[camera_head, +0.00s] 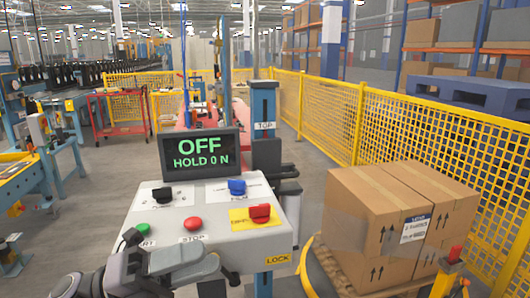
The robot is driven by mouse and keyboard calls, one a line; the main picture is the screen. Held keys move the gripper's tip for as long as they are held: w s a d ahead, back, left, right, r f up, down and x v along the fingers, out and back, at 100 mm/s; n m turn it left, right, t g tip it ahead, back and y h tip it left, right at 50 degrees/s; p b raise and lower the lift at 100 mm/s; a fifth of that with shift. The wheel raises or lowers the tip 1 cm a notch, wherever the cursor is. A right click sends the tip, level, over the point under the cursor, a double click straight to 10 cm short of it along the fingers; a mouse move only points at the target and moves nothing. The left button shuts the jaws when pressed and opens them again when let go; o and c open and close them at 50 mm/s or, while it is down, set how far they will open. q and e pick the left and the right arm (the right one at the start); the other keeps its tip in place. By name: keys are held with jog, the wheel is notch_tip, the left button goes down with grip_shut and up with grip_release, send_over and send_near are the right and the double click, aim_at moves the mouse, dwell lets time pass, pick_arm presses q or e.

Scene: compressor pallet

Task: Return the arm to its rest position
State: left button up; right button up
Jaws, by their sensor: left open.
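My left gripper (168,257) comes in from the lower left and is open. Its grey jaws and wrist are in front of the lower left edge of the control panel (225,253). They partly hide the label under the green button (143,228); I see nothing held between the jaws. The red stop button (193,223) is to the right of the green one. The display (201,155) reads OFF, HOLD 0 N. My right gripper is not in view.
Stacked cardboard boxes (378,225) stand on a wooden pallet (336,275) at the right. A yellow mesh fence (430,130) runs behind them. A blue column (264,105) rises behind the panel. A workbench (25,178) stands at the left, with open grey floor beside it.

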pick_arm(q)
jog(key=w+a+f+n+t+y+p, duration=0.1)
jog(key=a+f+n+t+y, duration=0.3)
jog(key=f+n+t+y, duration=0.7)
jog(key=w+a+f+n+t+y+p, duration=0.1)
jog(key=a+f+n+t+y, duration=0.45)
jog(key=n, duration=1.15)
jog(key=s+f+n+g+y, duration=0.1)
jog(key=s+f+n+g, duration=0.3)
jog(key=s+f, duration=0.3)
jog(key=s+f+n+g+y, duration=0.2)
jog(key=s+f+n+g, duration=0.2)
jog(key=s+f, duration=0.3)
notch_tip(320, 180, down, 5)
jog(key=shift+a+r+n+g+p, duration=0.1)
jog(key=shift+a+n+g+p, duration=0.25)
jog(key=shift+a+n, duration=0.15)
